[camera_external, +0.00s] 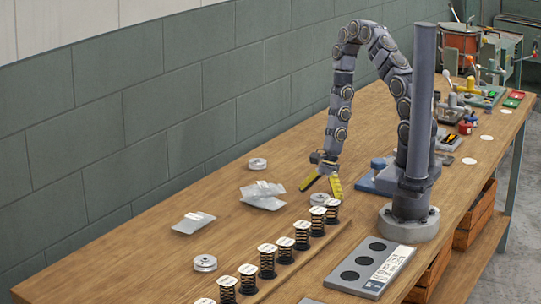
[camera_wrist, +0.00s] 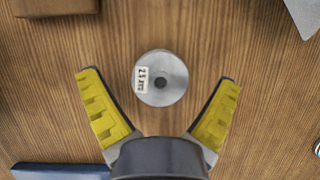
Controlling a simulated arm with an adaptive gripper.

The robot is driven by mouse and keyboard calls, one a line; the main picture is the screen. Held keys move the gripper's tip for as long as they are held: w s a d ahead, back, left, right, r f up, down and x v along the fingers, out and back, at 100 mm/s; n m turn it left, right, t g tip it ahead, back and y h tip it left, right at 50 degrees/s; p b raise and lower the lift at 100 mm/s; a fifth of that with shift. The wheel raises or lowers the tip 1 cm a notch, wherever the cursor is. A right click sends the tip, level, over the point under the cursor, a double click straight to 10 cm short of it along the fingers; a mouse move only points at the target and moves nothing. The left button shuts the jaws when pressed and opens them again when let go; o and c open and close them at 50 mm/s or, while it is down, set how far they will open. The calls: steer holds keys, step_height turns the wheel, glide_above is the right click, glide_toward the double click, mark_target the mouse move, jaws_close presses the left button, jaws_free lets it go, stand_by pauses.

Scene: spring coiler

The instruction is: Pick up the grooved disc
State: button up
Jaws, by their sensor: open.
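In the external view my gripper (camera_external: 322,187) points down, open and empty, above the table. Two silver discs show there, one near the wall (camera_external: 257,164) and one at the front (camera_external: 205,263).
A row of black springs with white tops (camera_external: 284,249) stands in front. A grey tray with round recesses (camera_external: 370,268) lies at front right. A blue part (camera_wrist: 60,171) shows lower left.

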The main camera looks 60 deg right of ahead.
steer(key=c, duration=1.2)
steer(key=shift+r, duration=0.1)
